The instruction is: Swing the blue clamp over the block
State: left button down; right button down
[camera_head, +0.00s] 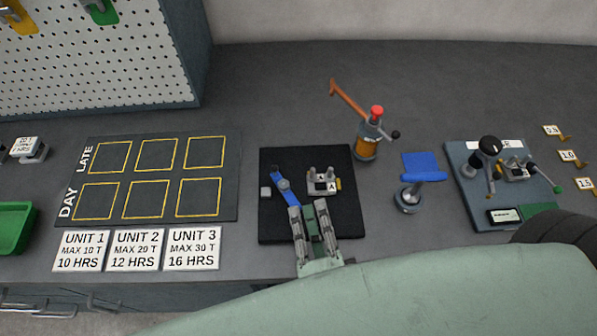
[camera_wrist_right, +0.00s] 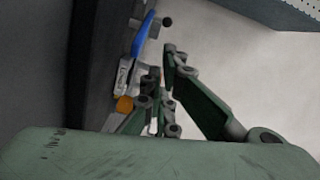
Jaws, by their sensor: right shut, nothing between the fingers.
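The blue clamp (camera_head: 285,187) is a slim arm on the black mat (camera_head: 340,222), lying to the left of the block and not over it. It also shows in the right wrist view (camera_wrist_right: 143,35). The small metal block (camera_head: 321,186), with a label marked A and upright posts, sits to the clamp's right. My right gripper (camera_head: 309,205) is at the mat's front, close to the clamp's near end. It is shut with nothing held; contact with the clamp cannot be told. My left gripper is not in view.
An orange-handled tool with a red knob (camera_head: 377,112) stands behind the mat. A blue-topped stand (camera_head: 422,168) and a grey fixture plate (camera_head: 463,180) are at the right. Left are a marked grid board (camera_head: 120,178) and unit cards (camera_head: 138,250). The back table is clear.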

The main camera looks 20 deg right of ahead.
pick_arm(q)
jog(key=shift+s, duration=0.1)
pick_arm(e)
jog(key=shift+s+r, duration=0.1)
